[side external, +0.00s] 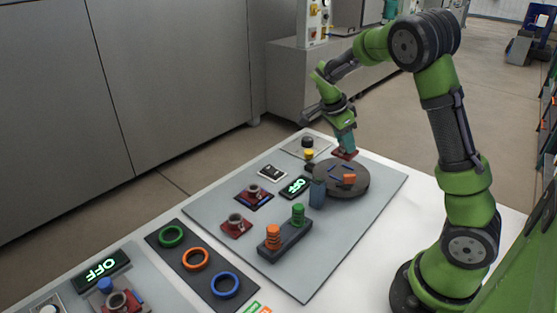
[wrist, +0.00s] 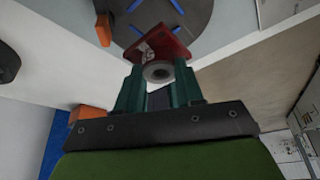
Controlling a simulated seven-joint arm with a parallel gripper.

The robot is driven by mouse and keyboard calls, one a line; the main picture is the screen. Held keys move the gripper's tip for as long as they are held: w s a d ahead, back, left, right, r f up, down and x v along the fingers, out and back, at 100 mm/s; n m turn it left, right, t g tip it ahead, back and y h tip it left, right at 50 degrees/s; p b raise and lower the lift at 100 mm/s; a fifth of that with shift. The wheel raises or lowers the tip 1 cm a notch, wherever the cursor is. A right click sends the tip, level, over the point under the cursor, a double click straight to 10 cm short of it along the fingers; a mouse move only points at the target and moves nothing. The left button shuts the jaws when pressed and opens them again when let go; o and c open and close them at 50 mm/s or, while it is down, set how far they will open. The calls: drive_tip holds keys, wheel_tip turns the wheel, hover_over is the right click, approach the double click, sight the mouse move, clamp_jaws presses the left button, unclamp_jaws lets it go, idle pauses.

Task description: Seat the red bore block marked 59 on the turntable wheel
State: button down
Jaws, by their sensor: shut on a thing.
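My gripper (side external: 345,146) is shut on a red block (side external: 344,154) with a grey bore ring. The block also shows between the green fingers in the wrist view (wrist: 172,42), tilted in that picture. No number is readable on it. The turntable wheel (side external: 358,188) is a dark round disc with blue bars on top; its edge also shows in the wrist view (wrist: 195,22). The held block appears above the far rim of the wheel, apart from its surface; the exact gap is unclear. Other red bore blocks sit at the left (side external: 254,190) and nearer (side external: 236,227).
An orange block (side external: 349,179) lies on the wheel. A blue-grey post (side external: 317,193) stands at its left edge. A peg rack (side external: 287,244) holds orange and green rings. A dark tray (side external: 180,255) holds green, orange and blue rings. The right board is clear.

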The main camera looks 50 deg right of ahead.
sight(341, 152)
drive_tip(key=shift+f, duration=2.65)
drive_tip(key=shift+f, duration=0.6)
idle(0.3)
idle(0.5)
drive_tip(key=shift+c, duration=1.1)
unclamp_jaws()
drive_tip(key=shift+r, duration=3.5)
